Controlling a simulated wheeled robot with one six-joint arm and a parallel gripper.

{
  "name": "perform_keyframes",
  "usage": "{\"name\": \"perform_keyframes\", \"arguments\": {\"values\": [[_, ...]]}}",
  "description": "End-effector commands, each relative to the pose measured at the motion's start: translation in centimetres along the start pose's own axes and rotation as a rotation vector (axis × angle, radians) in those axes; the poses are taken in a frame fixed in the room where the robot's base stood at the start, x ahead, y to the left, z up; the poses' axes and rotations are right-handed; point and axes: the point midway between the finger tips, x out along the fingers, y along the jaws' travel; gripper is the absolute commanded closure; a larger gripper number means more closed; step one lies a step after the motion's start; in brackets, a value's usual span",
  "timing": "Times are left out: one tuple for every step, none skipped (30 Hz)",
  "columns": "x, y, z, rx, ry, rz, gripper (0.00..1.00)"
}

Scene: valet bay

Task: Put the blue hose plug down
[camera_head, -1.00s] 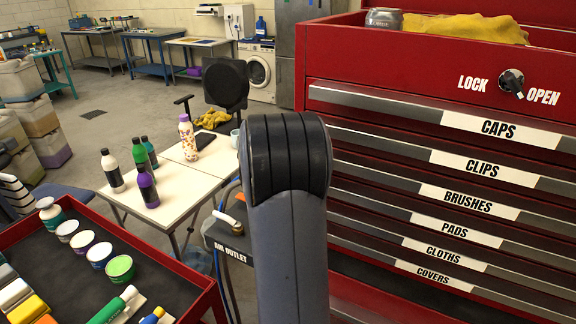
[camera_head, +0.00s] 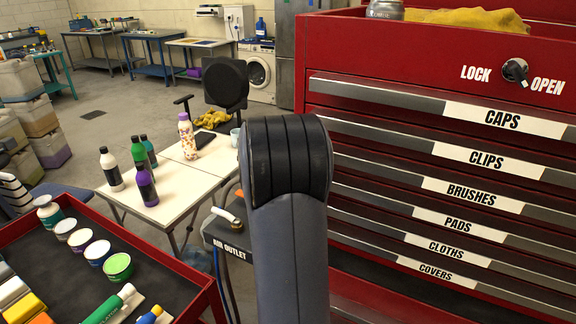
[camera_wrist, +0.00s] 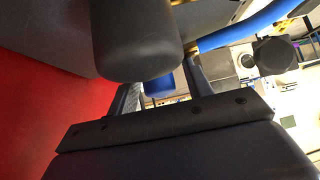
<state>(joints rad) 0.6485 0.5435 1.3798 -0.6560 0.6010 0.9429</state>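A blue hose (camera_wrist: 250,27) crosses the top right of the wrist view. In the head view my arm stands upright in the middle and hides my gripper. The air outlet (camera_head: 228,238), with a white and brass fitting (camera_head: 230,219), stands left of my arm.
A red drawer cabinet (camera_head: 400,58) fills the right side, its labelled drawers shut. A red cart (camera_head: 207,300) with paint pots and bottles is at lower left. A white table (camera_head: 182,192) with several bottles stands behind, near a black chair (camera_head: 225,84). Open floor lies beyond.

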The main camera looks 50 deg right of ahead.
Motion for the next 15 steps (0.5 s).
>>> {"name": "perform_keyframes", "arguments": {"values": [[0.2,0.1,0.3,-0.004,-0.006,0.003,0.52],[0.2,0.1,0.3,-0.004,-0.006,0.003,0.52],[0.2,0.1,0.4,-0.004,-0.006,0.003,0.52],[0.2,0.1,0.4,-0.004,-0.006,0.003,0.52],[0.2,0.1,0.4,-0.004,-0.007,0.003,0.52],[0.2,0.1,0.3,-0.004,-0.007,0.003,0.52],[0.1,0.1,0.3,-0.005,-0.007,0.004,0.52],[0.1,0.1,0.2,-0.005,-0.007,0.004,0.52],[-0.1,0.1,0.1,-0.005,-0.007,0.004,0.52],[-0.2,0.1,0.0,-0.005,-0.007,0.004,0.52],[-0.3,0.1,-0.2,-0.005,-0.007,0.003,0.52],[-0.6,0.1,-0.4,-0.004,-0.006,0.003,0.52],[-0.8,0.1,-0.6,-0.004,-0.006,0.003,0.52],[-1.0,0.1,-0.8,-0.004,-0.006,0.003,0.52],[-1.3,0.0,-0.9,-0.004,-0.004,0.001,0.52]]}}
